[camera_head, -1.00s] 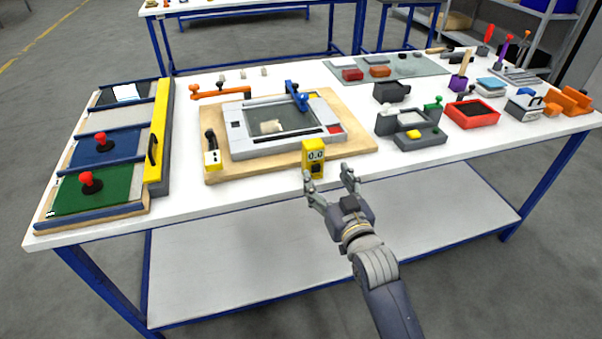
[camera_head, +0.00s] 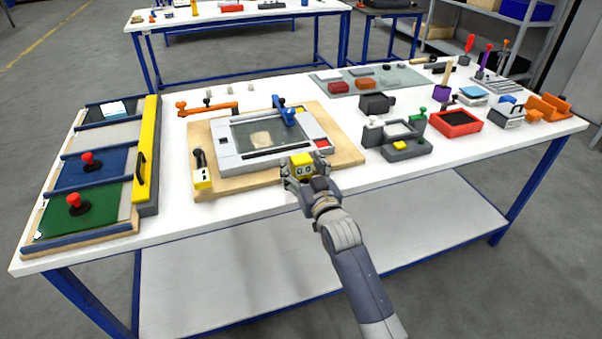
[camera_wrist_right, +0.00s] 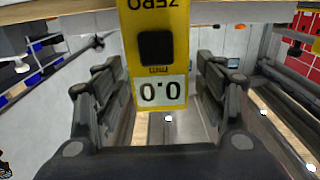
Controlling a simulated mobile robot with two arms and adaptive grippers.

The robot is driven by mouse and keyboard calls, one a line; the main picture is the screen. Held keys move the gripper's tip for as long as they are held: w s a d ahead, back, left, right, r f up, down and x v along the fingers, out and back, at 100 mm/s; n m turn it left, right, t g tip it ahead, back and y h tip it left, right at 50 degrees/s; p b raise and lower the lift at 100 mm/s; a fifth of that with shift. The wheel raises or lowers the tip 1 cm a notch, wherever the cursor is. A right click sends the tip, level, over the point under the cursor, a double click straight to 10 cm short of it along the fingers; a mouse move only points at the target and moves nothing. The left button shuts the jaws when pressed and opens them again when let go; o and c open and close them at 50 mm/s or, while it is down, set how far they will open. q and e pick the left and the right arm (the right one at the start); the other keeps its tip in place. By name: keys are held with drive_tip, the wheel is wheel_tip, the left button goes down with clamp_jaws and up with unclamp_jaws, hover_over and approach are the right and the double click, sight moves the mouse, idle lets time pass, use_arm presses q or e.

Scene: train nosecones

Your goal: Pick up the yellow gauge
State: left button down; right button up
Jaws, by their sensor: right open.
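The yellow gauge (camera_head: 301,161) stands at the front edge of the wooden board, partly hidden behind my right gripper (camera_head: 301,177) in the head view. In the right wrist view the yellow gauge (camera_wrist_right: 157,45) appears upside down, with a 0.0 display, a black button and the word ZERO. It lies between the two fingers of my right gripper (camera_wrist_right: 160,105). The fingers are open, with a visible gap on each side of the gauge. My left gripper is not in view.
The wooden board (camera_head: 236,184) carries a grey frame (camera_head: 229,150) with a blue clamp (camera_head: 285,112). A small yellow-and-black device (camera_head: 201,175) stands at its left. A grey fixture (camera_head: 405,150) is to the right. White tabletop (camera_head: 170,215) is clear at the front left.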

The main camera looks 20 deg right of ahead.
drive_tip(key=shift+w, duration=0.3)
drive_tip(key=c, duration=1.3)
drive_tip(key=shift+r, duration=0.1)
